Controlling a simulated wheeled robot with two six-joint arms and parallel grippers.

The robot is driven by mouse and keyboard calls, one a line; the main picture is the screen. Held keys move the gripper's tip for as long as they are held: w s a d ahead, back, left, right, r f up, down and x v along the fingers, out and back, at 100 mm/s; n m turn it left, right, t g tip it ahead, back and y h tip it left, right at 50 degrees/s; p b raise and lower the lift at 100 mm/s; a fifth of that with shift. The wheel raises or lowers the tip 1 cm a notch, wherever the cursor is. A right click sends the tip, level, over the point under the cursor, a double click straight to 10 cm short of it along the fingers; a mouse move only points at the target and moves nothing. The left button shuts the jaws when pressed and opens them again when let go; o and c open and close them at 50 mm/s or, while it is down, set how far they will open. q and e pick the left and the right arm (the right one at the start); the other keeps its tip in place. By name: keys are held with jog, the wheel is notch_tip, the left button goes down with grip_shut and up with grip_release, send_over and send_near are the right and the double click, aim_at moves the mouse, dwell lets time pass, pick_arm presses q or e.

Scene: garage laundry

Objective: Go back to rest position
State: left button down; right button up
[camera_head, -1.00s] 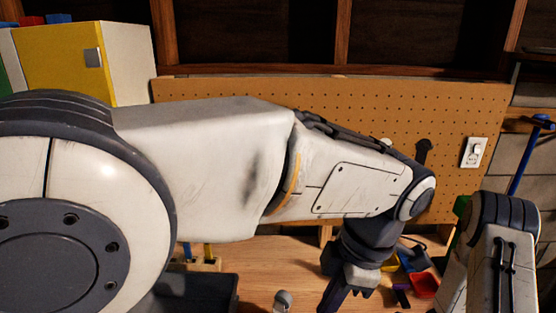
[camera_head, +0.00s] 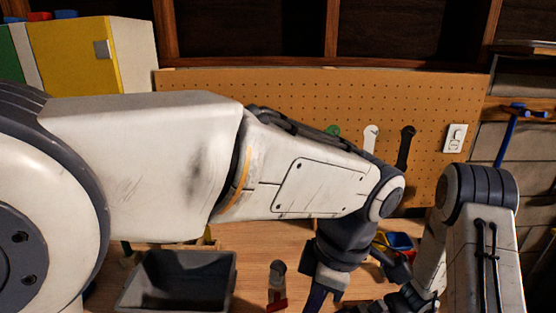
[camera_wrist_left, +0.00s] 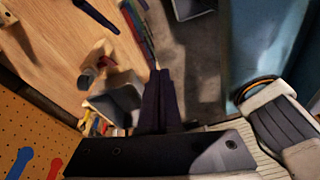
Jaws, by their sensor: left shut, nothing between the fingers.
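My left arm crosses the head view from the left, and its gripper (camera_head: 316,301) points down over the wooden workbench (camera_head: 265,235). In the left wrist view its two dark fingers (camera_wrist_left: 158,82) lie together, shut with nothing between them. My right arm comes in at the right edge of the head view, bent downward.
A dark open bin (camera_head: 180,283) stands at the lower left. A small grey and red item (camera_head: 277,283) and a blue and red bin (camera_head: 399,242) are on the bench. A pegboard (camera_head: 300,95) with hanging tools is behind. A yellow cabinet (camera_head: 70,58) stands left.

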pick_arm(q)
jog(key=s+a+f+m+h+b, duration=0.1)
jog(key=s+a+f+m+b, duration=0.2)
jog(key=f+m, duration=0.4)
jog(key=s+a+f+m+h+b, duration=0.2)
jog(key=s+a+f+m+b, duration=0.2)
jog(key=m, duration=1.1)
notch_tip(320, 180, down, 4)
jog(key=a+b, duration=0.1)
jog(key=a, duration=0.2)
jog(key=shift+f+h, duration=0.15)
jog(key=shift+h, duration=0.15)
pick_arm(e)
jog(key=s+a+r+n+t+h, duration=0.1)
jog(key=s+a+r+n+h, duration=0.1)
jog(key=s+n+h, duration=0.4)
jog(key=s+a+r+n+t+h, duration=0.2)
jog(key=s+n+h, duration=0.4)
jog(key=n, duration=0.9)
jog(key=shift+a+r+n, duration=0.4)
jog(key=shift+a+r, duration=0.15)
jog(key=shift+r, duration=0.15)
